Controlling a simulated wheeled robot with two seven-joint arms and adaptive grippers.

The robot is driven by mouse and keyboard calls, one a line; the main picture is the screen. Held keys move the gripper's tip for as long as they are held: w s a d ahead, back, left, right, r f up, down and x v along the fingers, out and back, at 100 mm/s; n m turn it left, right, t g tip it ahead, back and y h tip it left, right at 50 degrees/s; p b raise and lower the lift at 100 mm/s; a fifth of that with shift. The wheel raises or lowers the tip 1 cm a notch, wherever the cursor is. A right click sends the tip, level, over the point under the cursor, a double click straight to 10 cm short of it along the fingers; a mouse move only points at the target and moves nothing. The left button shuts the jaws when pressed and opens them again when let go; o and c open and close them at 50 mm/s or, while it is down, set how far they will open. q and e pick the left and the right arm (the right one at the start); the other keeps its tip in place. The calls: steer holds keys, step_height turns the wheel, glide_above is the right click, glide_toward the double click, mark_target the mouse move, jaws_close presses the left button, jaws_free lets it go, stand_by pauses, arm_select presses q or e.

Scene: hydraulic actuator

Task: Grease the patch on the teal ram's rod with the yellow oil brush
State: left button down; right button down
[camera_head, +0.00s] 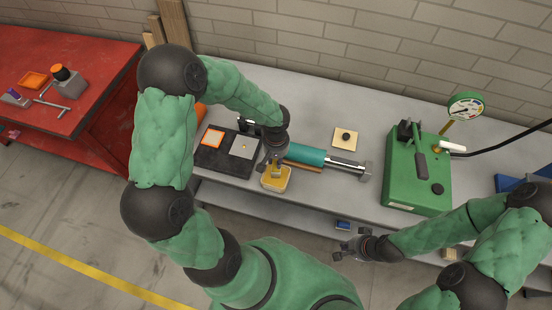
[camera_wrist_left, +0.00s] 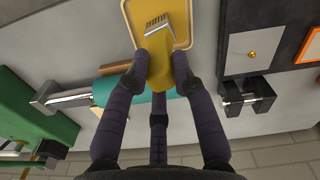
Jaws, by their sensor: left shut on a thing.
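The teal ram (camera_head: 308,155) lies on the grey bench, its silver rod (camera_head: 344,163) pointing right to a metal end piece. The ram also shows behind my fingers in the left wrist view (camera_wrist_left: 108,91). I cannot make out the patch on the rod. My left gripper (camera_head: 275,162) is shut on the yellow oil brush (camera_wrist_left: 161,62). The bristles (camera_wrist_left: 159,25) are over the yellow tray (camera_wrist_left: 187,42), which also shows in the head view (camera_head: 276,184); whether they touch it is unclear. My right gripper (camera_head: 350,246) is open and empty in front of the bench.
A black board (camera_head: 209,160) with an orange-framed square and a grey plate lies left of the ram. A beige square with a dark knob (camera_head: 345,139) lies behind the rod. A green pump unit (camera_head: 417,175) with a gauge (camera_head: 466,107) stands right. A red table (camera_head: 75,50) is far left.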

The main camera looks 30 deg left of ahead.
arm_select(q)
steer(key=shift+f+b, duration=0.5)
steer(key=shift+b, duration=0.05)
stand_by(0.6)
steer(key=shift+s+f+b, duration=0.1)
steer(key=shift+b, duration=0.2)
stand_by(1.7)
steer(key=shift+r+p, duration=2.15)
steer(key=shift+r, duration=1.45)
steer(key=shift+f, duration=0.1)
